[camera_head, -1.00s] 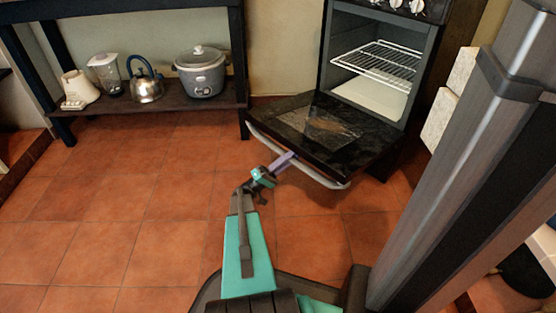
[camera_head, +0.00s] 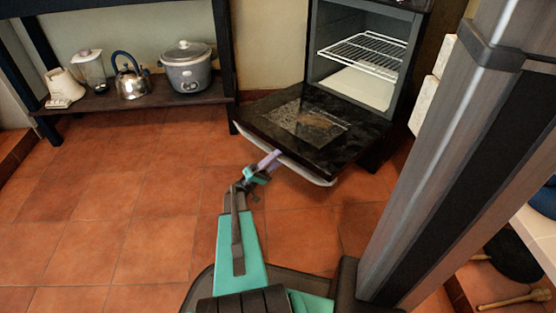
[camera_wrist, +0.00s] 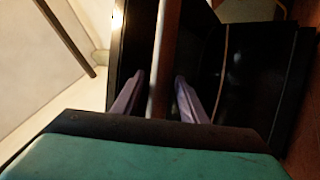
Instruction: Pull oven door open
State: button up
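The oven (camera_head: 408,35) stands at the back right with its cavity exposed. Its black door (camera_head: 350,130) is swung down and lies close to level, with a glass pane in the middle. The pale handle bar (camera_head: 312,176) runs along the door's front edge. My gripper (camera_head: 272,157) is at the left half of this handle. In the wrist view the handle bar (camera_wrist: 162,60) passes between the two purple fingers of my gripper (camera_wrist: 160,90). The fingers stand apart, with small gaps seen beside the bar. The head view does not show the fingertips clearly.
A wire rack (camera_head: 362,52) is inside the oven. A low shelf (camera_head: 150,100) at the back left holds a cooker (camera_head: 188,72), a kettle (camera_head: 132,82), a blender (camera_head: 90,70) and a white appliance (camera_head: 64,88). The tiled floor (camera_head: 130,200) on the left is clear.

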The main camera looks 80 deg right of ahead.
jog(key=shift+w+a, duration=0.1)
jog(key=shift+w, duration=0.15)
jog(key=p+v, duration=0.3)
jog(key=v, duration=0.4)
jog(key=shift+f, duration=0.15)
dwell(0.5)
